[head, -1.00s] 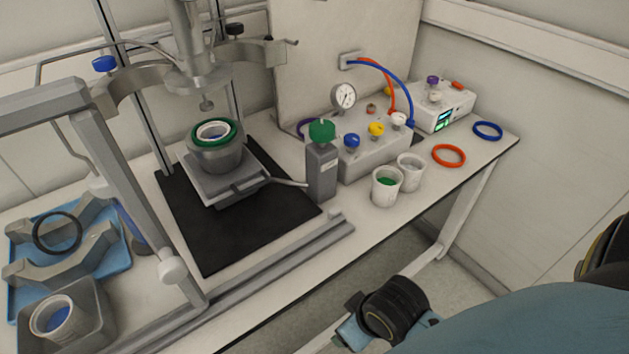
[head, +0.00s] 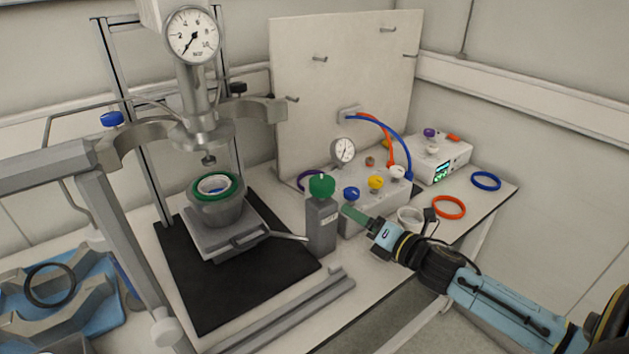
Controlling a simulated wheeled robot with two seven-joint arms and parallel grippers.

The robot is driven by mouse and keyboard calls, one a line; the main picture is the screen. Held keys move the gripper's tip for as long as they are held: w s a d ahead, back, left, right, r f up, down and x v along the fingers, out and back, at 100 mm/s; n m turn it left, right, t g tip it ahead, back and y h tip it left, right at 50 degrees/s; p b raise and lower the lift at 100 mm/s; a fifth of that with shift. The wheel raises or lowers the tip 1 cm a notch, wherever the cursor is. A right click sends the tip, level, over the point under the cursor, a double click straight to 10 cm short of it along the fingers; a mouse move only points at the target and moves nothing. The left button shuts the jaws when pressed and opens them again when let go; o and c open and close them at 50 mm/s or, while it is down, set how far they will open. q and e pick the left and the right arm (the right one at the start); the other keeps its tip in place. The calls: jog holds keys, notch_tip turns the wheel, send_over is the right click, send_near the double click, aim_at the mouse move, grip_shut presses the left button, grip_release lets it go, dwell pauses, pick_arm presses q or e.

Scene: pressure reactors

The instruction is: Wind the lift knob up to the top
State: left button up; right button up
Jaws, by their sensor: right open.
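The lift knob (head: 321,186) is green and sits on top of a grey upright box (head: 321,228) with a small label on its front. My right gripper (head: 353,214) is just right of the box and a little below the knob, pointing left. It is open and does not appear to hold the knob. The lift platform (head: 229,234) carries a grey vessel (head: 218,208) with a green ring (head: 197,191), below the reactor head (head: 200,130). A visible gap lies between vessel and head. My left gripper is out of view.
A valve box (head: 362,212) with coloured knobs stands behind my right gripper. A red ring (head: 449,207) and a blue ring (head: 486,181) lie at right. A rail (head: 290,312) runs along the front of the bench.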

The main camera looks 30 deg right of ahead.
aim_at(310, 179)
notch_tip(310, 179, up, 5)
jog(key=d+n+g+y, duration=0.2)
jog(key=n+y, duration=0.5)
jog(key=n, duration=0.8)
jog(key=x, duration=0.9)
jog(key=p+x, duration=0.1)
jog(key=x, duration=0.3)
jog(key=shift+w+r, duration=0.25)
jog(key=shift+w, duration=0.15)
jog(key=c, duration=1)
